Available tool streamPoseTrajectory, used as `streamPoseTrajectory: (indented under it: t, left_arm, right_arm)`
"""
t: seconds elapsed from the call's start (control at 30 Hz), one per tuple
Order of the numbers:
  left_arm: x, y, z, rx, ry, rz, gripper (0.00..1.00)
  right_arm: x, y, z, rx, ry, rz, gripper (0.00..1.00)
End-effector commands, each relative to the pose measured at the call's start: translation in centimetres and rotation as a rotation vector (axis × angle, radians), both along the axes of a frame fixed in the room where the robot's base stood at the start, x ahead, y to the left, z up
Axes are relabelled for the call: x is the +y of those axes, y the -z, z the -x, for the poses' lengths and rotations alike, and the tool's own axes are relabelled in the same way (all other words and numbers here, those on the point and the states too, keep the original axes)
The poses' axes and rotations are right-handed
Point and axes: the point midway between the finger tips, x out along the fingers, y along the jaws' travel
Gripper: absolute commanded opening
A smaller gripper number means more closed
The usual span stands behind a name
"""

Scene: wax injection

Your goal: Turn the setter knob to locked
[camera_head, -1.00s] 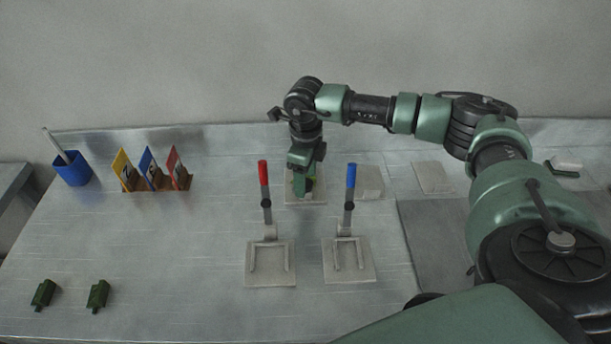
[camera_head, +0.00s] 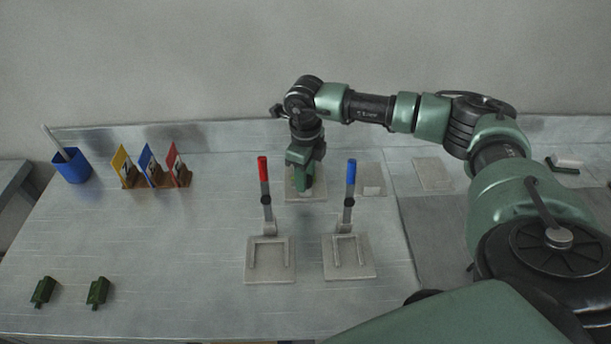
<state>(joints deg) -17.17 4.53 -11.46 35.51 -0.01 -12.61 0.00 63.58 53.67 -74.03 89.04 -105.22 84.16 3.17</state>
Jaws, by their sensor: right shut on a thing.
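My right arm reaches in from the right, and its gripper (camera_head: 302,184) points down at a pale square base plate (camera_head: 317,196) behind the two levers. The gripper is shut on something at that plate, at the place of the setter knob. The knob itself is hidden by the gripper, so I cannot tell its angle. My left gripper is not in view.
A red-tipped lever (camera_head: 265,195) and a blue-tipped lever (camera_head: 348,195) stand upright just in front of my right gripper. Colored cards (camera_head: 148,167) and a blue cup (camera_head: 73,168) stand at left. Two green blocks (camera_head: 97,292) lie front left. The middle left is clear.

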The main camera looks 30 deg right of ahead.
Motion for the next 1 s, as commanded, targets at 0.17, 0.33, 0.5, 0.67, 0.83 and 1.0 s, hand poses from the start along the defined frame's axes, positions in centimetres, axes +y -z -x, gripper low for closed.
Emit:
streamPoseTrajectory:
  t: [0.17, 0.33, 0.5, 0.67, 0.83, 1.0]
  left_arm:
    - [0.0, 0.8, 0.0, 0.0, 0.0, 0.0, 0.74]
    - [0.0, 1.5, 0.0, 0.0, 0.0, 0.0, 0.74]
    - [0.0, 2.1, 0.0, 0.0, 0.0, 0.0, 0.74]
    - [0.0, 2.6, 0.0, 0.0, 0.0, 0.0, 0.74]
    - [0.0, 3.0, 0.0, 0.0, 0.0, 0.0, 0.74]
    - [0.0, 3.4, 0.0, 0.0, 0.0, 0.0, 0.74]
  right_arm:
    - [0.0, 0.1, -0.1, -0.003, 0.127, 0.0, 0.0]
    - [0.0, 0.1, -0.1, -0.003, 0.284, 0.001, 0.0]
    - [0.0, 0.1, -0.1, -0.004, 0.447, -0.001, 0.0]
    - [0.0, 0.0, -0.1, -0.003, 0.598, -0.001, 0.0]
    - [0.0, -0.1, -0.2, -0.005, 0.76, -0.001, 0.0]
    - [0.0, -0.1, -0.2, -0.005, 0.922, -0.001, 0.0]
